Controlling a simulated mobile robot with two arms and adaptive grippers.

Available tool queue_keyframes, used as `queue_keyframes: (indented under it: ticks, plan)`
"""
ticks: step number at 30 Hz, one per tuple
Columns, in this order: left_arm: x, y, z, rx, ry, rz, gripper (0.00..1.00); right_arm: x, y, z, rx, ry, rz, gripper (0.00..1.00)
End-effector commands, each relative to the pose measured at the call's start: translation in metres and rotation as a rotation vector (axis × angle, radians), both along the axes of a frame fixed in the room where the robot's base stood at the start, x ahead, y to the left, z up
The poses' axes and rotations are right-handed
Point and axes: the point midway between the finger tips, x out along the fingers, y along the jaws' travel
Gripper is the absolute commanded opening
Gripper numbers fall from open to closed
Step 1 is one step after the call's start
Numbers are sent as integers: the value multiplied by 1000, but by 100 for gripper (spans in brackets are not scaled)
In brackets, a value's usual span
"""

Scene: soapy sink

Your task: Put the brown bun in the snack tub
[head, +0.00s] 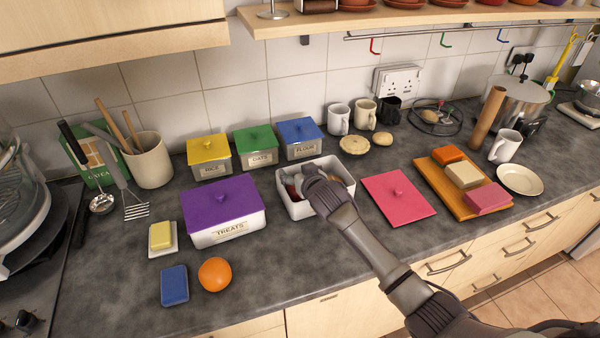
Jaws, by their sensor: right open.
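An open white tub (349,178), probably the snack tub, stands mid-counter with its pink lid (385,186) lying flat to its right. My right gripper (297,190) is open, with its fingers down over the left part of the tub. Something reddish shows in the tub beside the fingers, but the gripper hides most of the inside. I cannot make out a brown bun there. A small tan round (381,138), perhaps a bun, lies on the counter behind the lid, apart from the gripper. My left gripper is out of view.
A purple-lidded treats tub (228,230) stands close on the left, with lidded canisters (255,160) behind. A pie (353,148), mugs (338,119) and an orange board (438,180) with coloured blocks stand to the right.

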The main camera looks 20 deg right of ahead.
Motion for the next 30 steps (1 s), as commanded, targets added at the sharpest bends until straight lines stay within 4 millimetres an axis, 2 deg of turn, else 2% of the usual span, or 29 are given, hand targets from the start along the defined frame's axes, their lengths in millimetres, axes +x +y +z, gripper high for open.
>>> queue_keyframes:
  ticks: [2, 5, 15, 21, 30]
  plan:
    - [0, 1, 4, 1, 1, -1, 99, 0, 0, 7, -1, -2, 0, 80]
    - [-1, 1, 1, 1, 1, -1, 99, -9, -1, 7, 0, 0, 0, 80]
    - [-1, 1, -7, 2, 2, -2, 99, -71, -4, 32, 1, -2, 0, 80]
    - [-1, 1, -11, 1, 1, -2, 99, -99, -7, 44, 0, -1, -1, 80]
    - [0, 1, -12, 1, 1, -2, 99, -111, -7, 50, 0, 0, -1, 80]
